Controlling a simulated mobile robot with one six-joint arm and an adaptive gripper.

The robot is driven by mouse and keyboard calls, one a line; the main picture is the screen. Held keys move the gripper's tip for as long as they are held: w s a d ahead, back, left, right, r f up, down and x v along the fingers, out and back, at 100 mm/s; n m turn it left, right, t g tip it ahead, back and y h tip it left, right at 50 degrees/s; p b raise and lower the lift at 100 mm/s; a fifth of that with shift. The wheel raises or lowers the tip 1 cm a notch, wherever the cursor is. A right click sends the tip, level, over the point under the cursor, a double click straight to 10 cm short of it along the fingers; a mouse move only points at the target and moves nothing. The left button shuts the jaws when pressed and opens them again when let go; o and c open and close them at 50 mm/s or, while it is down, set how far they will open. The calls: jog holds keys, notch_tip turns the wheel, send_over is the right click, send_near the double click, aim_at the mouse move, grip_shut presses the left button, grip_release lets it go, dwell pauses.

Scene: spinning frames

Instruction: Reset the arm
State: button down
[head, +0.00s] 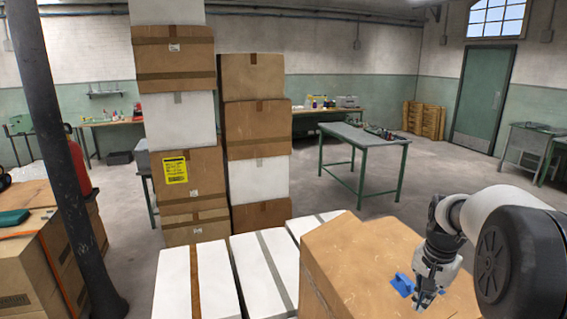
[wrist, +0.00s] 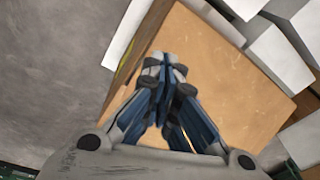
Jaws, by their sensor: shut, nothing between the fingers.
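My gripper (head: 418,304) hangs from my arm at the lower right of the head view, in front of a brown cardboard box (head: 350,248). Blue parts show around its fingers. In the wrist view my gripper (wrist: 166,62) has its fingers brought together at the tips, with nothing between them. The same brown box (wrist: 225,75) lies beyond the fingertips there. I cannot tell the exact gap between fingertips and box.
White boxes (head: 195,282) lie left of the brown box. Tall stacks of brown and white cartons (head: 178,122) stand behind them. A dark pole (head: 62,130) rises at the left. A green table (head: 365,139) stands on open floor farther back.

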jog(key=s+a+r+n+t+b, duration=0.2)
jog(key=s+a+r+n+b, duration=0.35)
jog(key=s+a, duration=0.85)
jog(key=s+a+f+n, duration=0.2)
jog(key=s, duration=0.5)
jog(key=s+a+f+n+t+b, duration=0.1)
jog(key=s+a+n, duration=0.2)
jog(key=s, duration=0.4)
jog(key=shift+s+a+f+y, duration=0.2)
jog(key=shift+a+f+y, duration=0.05)
jog(key=shift+f+y, duration=0.1)
